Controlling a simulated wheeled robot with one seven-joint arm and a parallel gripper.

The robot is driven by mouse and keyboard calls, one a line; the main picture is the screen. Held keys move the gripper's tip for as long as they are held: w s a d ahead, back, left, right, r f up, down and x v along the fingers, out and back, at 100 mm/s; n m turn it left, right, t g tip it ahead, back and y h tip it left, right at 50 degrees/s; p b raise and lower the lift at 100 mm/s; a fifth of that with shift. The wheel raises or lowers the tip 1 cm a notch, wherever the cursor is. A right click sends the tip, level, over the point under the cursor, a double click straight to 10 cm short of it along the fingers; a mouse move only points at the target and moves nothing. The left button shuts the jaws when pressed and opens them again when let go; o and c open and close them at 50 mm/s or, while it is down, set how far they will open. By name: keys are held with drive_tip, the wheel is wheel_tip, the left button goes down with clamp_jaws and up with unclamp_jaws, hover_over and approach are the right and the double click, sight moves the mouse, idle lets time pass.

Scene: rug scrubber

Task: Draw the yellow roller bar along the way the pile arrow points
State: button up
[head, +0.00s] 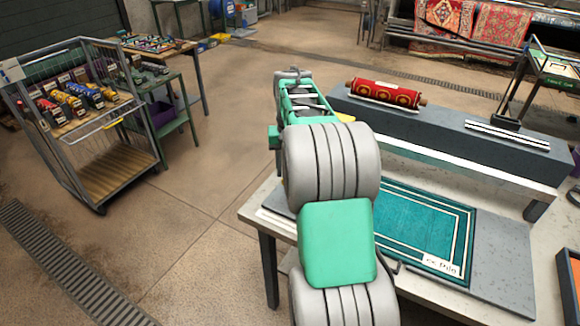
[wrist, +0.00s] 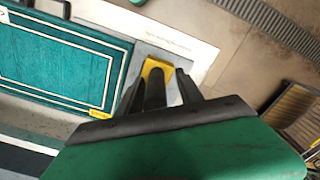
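The teal rug (head: 425,235) with white border lines lies on a grey board on the bench. A white label with writing (head: 441,265) is at its near right corner; any arrow on it is too small to read. The rug also shows at the left of the wrist view (wrist: 55,62). A yellow piece (wrist: 157,68), possibly the roller bar, shows at my gripper (wrist: 158,90). A bit of yellow (head: 346,117) shows beside my arm in the head view. My dark fingers stand apart with a dark upright shape between them; whether they grip it is unclear. My arm hides the rug's left part.
A red patterned roll (head: 384,93) and a white slotted strip (head: 507,136) lie on a grey ledge behind the rug. A wire cage trolley (head: 85,115) stands at left. An orange-lined tray (head: 570,281) is at the right edge. Floor left of the bench is clear.

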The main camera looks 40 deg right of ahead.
drive_tip(key=shift+r, duration=0.1)
wheel_tip(320, 180, up, 8)
drive_tip(key=shift+f+b, duration=0.15)
drive_tip(key=shift+b, duration=0.3)
